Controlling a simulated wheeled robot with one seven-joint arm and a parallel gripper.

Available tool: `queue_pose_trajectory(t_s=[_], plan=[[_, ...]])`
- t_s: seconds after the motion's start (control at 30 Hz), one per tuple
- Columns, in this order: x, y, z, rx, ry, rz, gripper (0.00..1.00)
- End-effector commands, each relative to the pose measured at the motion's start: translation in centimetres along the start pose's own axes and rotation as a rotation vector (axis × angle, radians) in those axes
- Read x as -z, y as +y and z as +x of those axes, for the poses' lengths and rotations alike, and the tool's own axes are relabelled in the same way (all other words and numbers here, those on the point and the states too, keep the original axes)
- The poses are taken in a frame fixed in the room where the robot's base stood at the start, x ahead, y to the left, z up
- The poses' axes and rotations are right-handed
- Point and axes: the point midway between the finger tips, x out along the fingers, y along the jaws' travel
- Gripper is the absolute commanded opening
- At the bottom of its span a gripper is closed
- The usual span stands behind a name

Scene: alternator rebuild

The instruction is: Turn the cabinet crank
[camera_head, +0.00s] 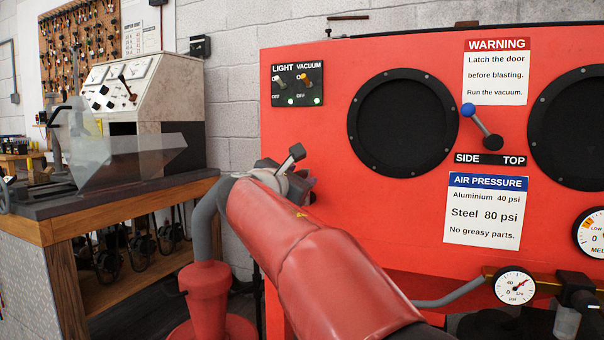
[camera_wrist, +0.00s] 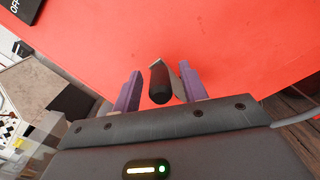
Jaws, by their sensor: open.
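The red blast cabinet (camera_head: 300,110) fills the right of the head view. The cabinet crank (camera_head: 290,158) is on its front at the lower left, partly hidden behind my arm. In the wrist view the crank's black grip (camera_wrist: 160,84) points toward the camera, with a grey metal arm behind its right side. My gripper (camera_wrist: 160,80) is open, with one purple finger on each side of the grip. A gap shows on the left; the right finger is close to the crank, and I cannot tell whether it touches. My arm mostly hides the gripper in the head view.
A blue-knobbed lever (camera_head: 482,126) sits between two black glove ports. A light and vacuum switch panel (camera_head: 297,84) is above the crank. A pressure gauge (camera_head: 514,287) is at lower right. A wooden bench (camera_head: 40,232) and a red canister (camera_head: 207,290) stand left of my arm.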

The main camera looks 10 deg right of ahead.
Motion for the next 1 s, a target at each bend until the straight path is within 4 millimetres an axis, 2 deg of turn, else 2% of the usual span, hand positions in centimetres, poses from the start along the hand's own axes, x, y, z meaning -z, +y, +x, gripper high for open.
queue_pose_trajectory(t_s=[0.03,0.2,0.47,0.57,0.8,1.0], plan=[[-0.1,0.0,0.8,0.002,0.000,0.000,0.43],[0.0,0.0,1.9,-0.001,0.001,0.002,0.43],[0.0,0.0,2.1,-0.001,0.002,0.002,0.43],[0.0,0.0,2.1,-0.001,0.002,0.002,0.33],[0.0,0.0,2.1,-0.001,0.002,0.003,0.01],[0.1,0.0,2.1,-0.001,0.003,0.002,0.00]])
